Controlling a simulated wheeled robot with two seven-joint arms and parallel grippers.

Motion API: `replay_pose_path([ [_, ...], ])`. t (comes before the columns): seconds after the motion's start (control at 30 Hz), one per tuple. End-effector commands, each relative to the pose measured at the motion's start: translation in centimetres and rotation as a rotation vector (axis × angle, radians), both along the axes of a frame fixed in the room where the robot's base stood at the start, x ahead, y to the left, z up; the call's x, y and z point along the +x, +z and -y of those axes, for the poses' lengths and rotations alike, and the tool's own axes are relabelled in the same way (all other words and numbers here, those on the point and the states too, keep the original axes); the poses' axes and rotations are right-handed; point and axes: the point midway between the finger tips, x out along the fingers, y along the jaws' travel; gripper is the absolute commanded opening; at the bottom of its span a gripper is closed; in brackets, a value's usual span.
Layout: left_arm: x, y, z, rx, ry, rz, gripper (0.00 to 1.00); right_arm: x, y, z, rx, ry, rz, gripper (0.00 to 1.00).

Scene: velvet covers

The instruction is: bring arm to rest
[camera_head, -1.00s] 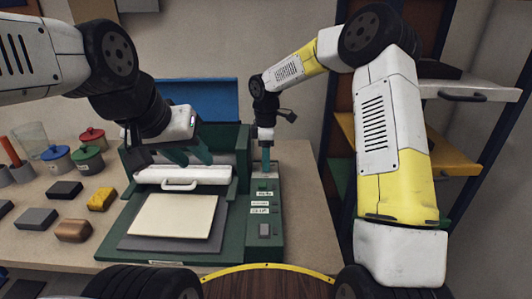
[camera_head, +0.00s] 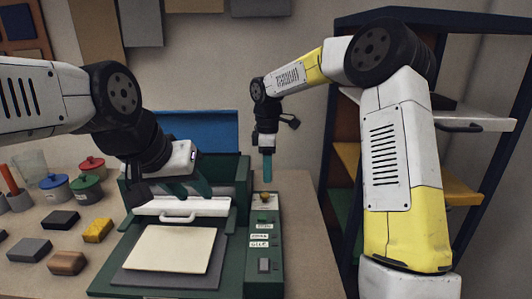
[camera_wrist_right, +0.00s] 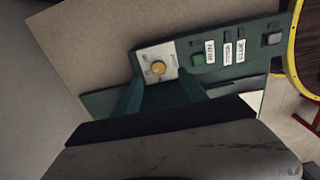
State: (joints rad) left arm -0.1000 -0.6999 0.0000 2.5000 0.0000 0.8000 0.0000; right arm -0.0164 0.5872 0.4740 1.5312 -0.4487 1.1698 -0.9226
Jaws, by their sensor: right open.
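My right gripper (camera_head: 267,172) hangs with its teal fingers pointing down, above the control panel on the right side of the green press. In the right wrist view the knob (camera_wrist_right: 158,68) shows beyond the two spread fingers (camera_wrist_right: 160,92), with nothing held. My left gripper (camera_head: 190,188) is over the press's white bar (camera_head: 185,207), with its teal fingers apart. Whether the fingertips touch the bar cannot be told.
The green press (camera_head: 243,220) has a cream sheet (camera_head: 170,249) on a grey plate. Lidded pots (camera_head: 88,187), dark blocks (camera_head: 60,220) and a yellow block (camera_head: 97,230) lie at left. A shelf rack (camera_head: 345,160) stands at right behind my right arm.

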Motion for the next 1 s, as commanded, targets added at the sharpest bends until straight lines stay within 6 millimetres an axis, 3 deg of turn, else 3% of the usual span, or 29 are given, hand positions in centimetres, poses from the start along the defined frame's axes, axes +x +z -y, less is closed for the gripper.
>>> replay_pose_path([
  [0.2,0.0,0.0,0.0,0.000,0.000,0.000,0.36,-5.0,6.2,3.8,0.009,-0.260,0.106,0.50],
  [0.5,0.0,0.0,0.0,0.000,0.000,0.000,0.36,-14.8,11.7,9.6,0.140,-0.746,0.239,0.50],
  [0.8,0.0,0.0,0.0,0.000,0.000,0.000,0.36,-24.5,12.4,13.3,0.407,-1.223,0.297,0.50],
  [1.0,0.0,0.0,0.0,0.000,0.000,0.000,0.36,-27.8,11.6,13.9,0.546,-1.402,0.285,0.50],
])
